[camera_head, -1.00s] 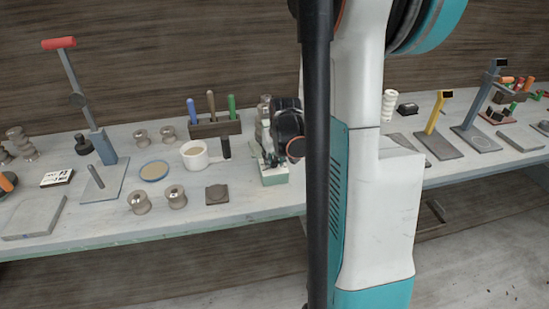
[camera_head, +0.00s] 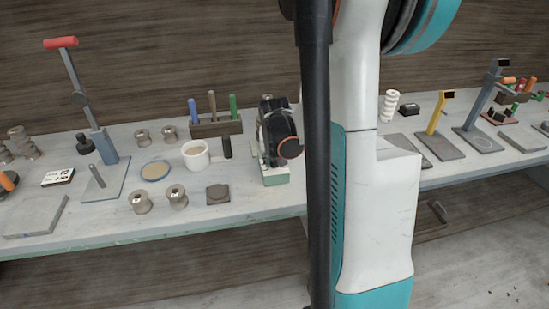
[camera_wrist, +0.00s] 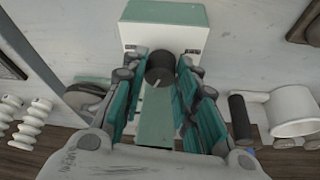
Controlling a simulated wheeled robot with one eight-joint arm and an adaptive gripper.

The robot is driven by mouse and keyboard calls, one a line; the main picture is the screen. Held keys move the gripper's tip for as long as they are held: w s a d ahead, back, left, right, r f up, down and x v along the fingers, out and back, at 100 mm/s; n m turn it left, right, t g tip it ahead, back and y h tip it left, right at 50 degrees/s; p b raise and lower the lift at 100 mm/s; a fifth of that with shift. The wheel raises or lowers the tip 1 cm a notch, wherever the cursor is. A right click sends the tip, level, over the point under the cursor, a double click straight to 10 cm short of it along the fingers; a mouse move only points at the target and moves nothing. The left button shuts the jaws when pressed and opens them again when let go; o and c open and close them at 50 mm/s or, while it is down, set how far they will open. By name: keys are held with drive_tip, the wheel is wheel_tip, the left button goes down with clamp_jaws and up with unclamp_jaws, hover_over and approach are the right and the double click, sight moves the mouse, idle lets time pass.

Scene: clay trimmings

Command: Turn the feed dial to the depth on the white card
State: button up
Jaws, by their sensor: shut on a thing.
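In the wrist view a round black dial (camera_wrist: 160,66) with a white pointer line stands on a white and green machine (camera_wrist: 165,32). The line slants slightly off the picture's vertical. Dark marks show on the white face either side of the dial. My gripper (camera_wrist: 161,78) is shut on the dial, one teal finger on each side. In the head view my gripper (camera_head: 277,138) is above the machine's pale green base (camera_head: 276,177) and hides the dial. A white card (camera_head: 57,177) with black print lies at the left of the bench; its print is too small to read surely.
A white mug (camera_head: 196,155) and a tool rack (camera_head: 216,127) stand close left of my gripper. Metal spools (camera_head: 177,197), a blue-rimmed dish (camera_head: 155,171) and a red-handled lever stand (camera_head: 105,147) are farther left. White ribbed pieces (camera_wrist: 35,118) show in the wrist view.

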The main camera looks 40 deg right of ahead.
drive_tip(key=o, duration=1.1)
drive_tip(key=shift+c, duration=0.2)
drive_tip(key=v, duration=1.2)
drive_tip(key=shift+r, duration=0.1)
